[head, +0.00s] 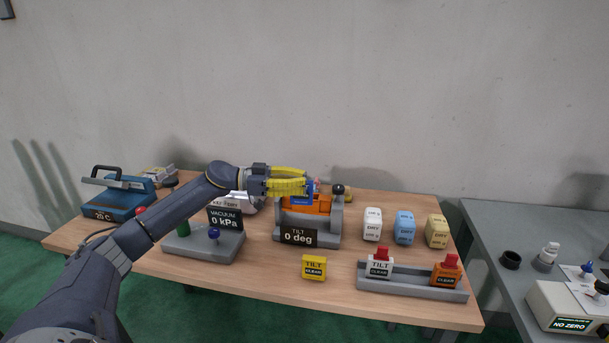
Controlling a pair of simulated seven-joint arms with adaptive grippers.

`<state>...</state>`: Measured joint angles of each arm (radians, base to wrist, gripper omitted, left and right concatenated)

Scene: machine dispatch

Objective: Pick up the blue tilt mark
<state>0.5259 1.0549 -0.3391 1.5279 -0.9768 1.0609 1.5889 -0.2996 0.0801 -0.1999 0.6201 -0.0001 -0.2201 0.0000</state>
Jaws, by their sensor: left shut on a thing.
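The blue tilt mark (302,201) is a small blue block with a label on its front. It is at the orange cradle of the tilt stand (308,232), whose display reads 0 deg. My left gripper (307,183) reaches in from the left with yellow fingers and is shut on the upper part of the blue mark. The fingers hide part of its top. I cannot tell whether the mark still touches the cradle. My right gripper is not in view.
A yellow tilt mark (314,267) lies in front. A grey rack (412,287) holds white and orange marks. White, blue and yellow blocks (405,227) stand to the right. The vacuum unit (205,244) is left of the stand. The wooden table's (225,277) front left is clear.

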